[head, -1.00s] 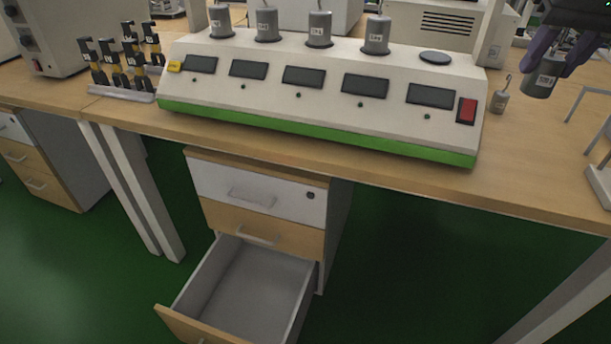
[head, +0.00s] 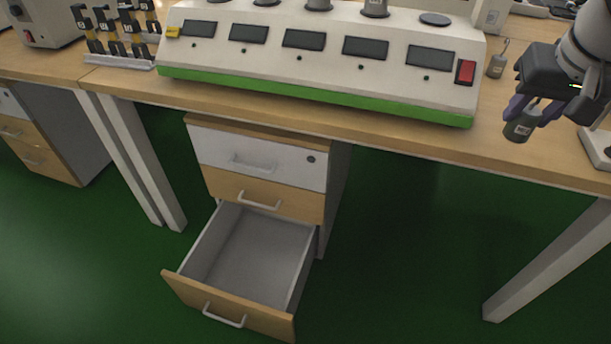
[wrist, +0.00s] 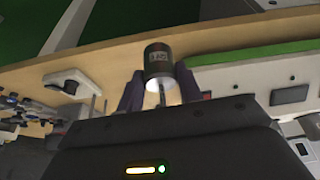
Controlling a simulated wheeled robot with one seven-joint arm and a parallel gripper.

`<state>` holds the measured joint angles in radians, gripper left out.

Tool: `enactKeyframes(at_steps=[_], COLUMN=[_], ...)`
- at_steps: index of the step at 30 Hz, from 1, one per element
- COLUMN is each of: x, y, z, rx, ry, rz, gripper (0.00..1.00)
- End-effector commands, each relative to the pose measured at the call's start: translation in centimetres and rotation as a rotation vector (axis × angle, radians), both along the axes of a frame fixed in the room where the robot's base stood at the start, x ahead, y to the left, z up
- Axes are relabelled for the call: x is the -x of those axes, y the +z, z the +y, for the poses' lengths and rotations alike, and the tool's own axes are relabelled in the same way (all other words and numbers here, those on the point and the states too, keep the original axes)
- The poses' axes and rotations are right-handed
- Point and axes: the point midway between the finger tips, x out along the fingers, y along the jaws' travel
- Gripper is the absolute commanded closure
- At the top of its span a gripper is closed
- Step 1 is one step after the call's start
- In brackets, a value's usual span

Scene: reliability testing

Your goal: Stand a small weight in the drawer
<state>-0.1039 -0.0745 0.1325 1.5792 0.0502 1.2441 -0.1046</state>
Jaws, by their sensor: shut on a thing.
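My gripper (head: 536,112) is shut on a small grey cylindrical weight (head: 519,127) with a pale label, at the right of the head view. The weight hangs upright below the purple fingers, near the table's front edge. In the wrist view the weight (wrist: 158,62) sits between the two fingers (wrist: 160,92), its hook toward my gripper. The open bottom drawer (head: 293,243) of the cabinet under the table is empty, low and well to the left of my gripper. Another small hooked weight (head: 497,66) stands on the table beside the tester.
The white and green tester (head: 320,92) fills the table's middle, with larger weights on top. The table's front edge (head: 330,132) overhangs the cabinet (head: 258,160). A rack of black and yellow pieces (head: 125,62) stands left. Floor right of the cabinet is clear.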

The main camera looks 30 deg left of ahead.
Motion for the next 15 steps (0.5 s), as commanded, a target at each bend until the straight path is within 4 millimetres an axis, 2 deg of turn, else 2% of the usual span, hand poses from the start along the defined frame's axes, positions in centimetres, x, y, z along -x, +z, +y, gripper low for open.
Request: enactKeyframes(at_steps=[1, 15], x=[0.2, -0.4], y=[-2.6, -31.2], z=[-0.8, -8.0], rx=[0.002, 0.004], ry=[-0.021, -0.237], rz=[0.007, 0.02], gripper=[1.0, 1.0])
